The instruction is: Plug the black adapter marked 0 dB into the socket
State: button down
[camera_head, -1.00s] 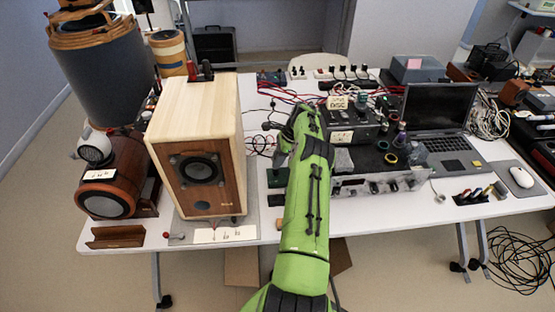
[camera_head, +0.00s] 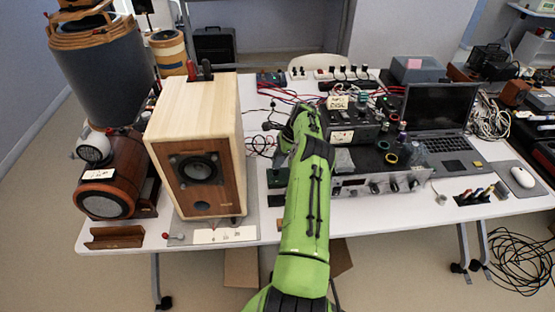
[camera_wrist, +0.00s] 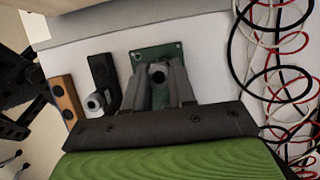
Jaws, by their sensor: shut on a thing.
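In the wrist view my gripper (camera_wrist: 160,88) is shut on a small dark piece with a round end (camera_wrist: 158,72). No 0 dB mark is readable on it. A green plate with corner holes (camera_wrist: 143,54) lies directly behind the fingers; whether the held piece touches it is unclear. To the left lies a black part (camera_wrist: 102,70) with a silver round connector (camera_wrist: 94,102), apart from the fingers. I cannot tell which part is the socket. In the head view the green plate (camera_head: 277,178) shows left of my arm, and my arm hides the gripper.
A brown block with dark holes (camera_wrist: 65,97) lies left of the black part. Red, white and black cables (camera_wrist: 275,70) loop close on the right. In the head view a wooden speaker (camera_head: 196,140) stands left, and a laptop (camera_head: 440,115) and electronics box (camera_head: 380,185) stand right.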

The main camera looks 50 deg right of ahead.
jog(key=shift+f+b, duration=0.6)
jog(key=shift+f, duration=0.3)
jog(key=c, duration=0.9)
grip_release()
jog(key=shift+o, duration=0.2)
jog(key=shift+r, duration=0.1)
jog(key=shift+r+p, duration=2.35)
jog(key=shift+r, duration=1.45)
jog(key=shift+f, duration=0.1)
